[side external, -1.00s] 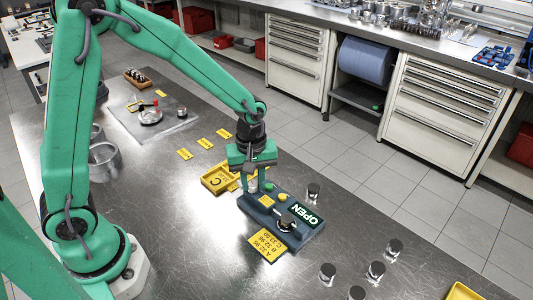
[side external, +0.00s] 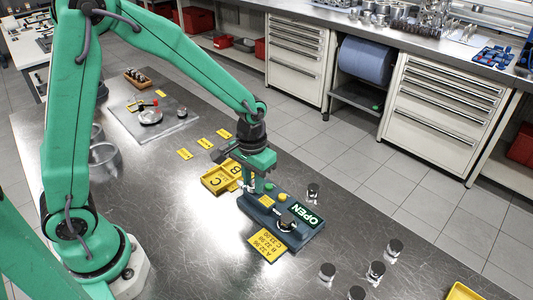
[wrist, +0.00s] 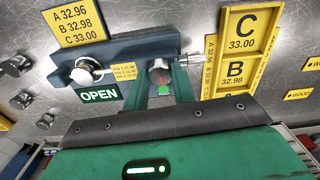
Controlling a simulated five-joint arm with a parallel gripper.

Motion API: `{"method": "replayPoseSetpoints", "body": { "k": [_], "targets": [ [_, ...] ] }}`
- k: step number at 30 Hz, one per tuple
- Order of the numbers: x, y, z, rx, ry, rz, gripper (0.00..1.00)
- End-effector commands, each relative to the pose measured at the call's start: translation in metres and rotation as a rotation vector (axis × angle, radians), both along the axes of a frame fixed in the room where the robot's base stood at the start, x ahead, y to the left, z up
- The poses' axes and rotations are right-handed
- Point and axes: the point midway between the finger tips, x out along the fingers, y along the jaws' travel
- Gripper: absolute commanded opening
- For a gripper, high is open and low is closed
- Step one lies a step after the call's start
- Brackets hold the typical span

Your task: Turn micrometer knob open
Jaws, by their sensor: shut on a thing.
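The micrometer fixture is a dark blue-grey block (side external: 313,237) on the steel table, with a green-on-black OPEN sign (side external: 306,213) on it. It also fills the upper left of the wrist view (wrist: 112,50), with the OPEN sign (wrist: 98,94) upright there. A round silver piece (wrist: 86,71) sits at its other end. My gripper (side external: 255,189) points down at the fixture's far left end. In the wrist view, my gripper's (wrist: 159,78) two green fingers stand on either side of the silver knob (wrist: 159,65) and are shut on it. The fingers partly hide the knob.
A yellow tray (side external: 214,187) marked B and C lies left of the fixture, close to my gripper. A yellow size card (side external: 267,245) lies at the fixture's near side. Several silver cylinders (side external: 327,272) stand to the right. The table's near middle is clear.

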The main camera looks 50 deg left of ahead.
Motion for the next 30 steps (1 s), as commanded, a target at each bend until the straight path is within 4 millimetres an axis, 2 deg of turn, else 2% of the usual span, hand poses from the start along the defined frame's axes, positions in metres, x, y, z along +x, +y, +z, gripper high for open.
{"method": "replayPoseSetpoints", "body": {
  "k": [18,30],
  "targets": [
    [-0.0001,-0.0006,0.0013,0.000,0.000,-0.567,0.03],
    [-0.0002,-0.0007,0.0014,0.000,0.000,-0.762,0.03]
  ]
}}
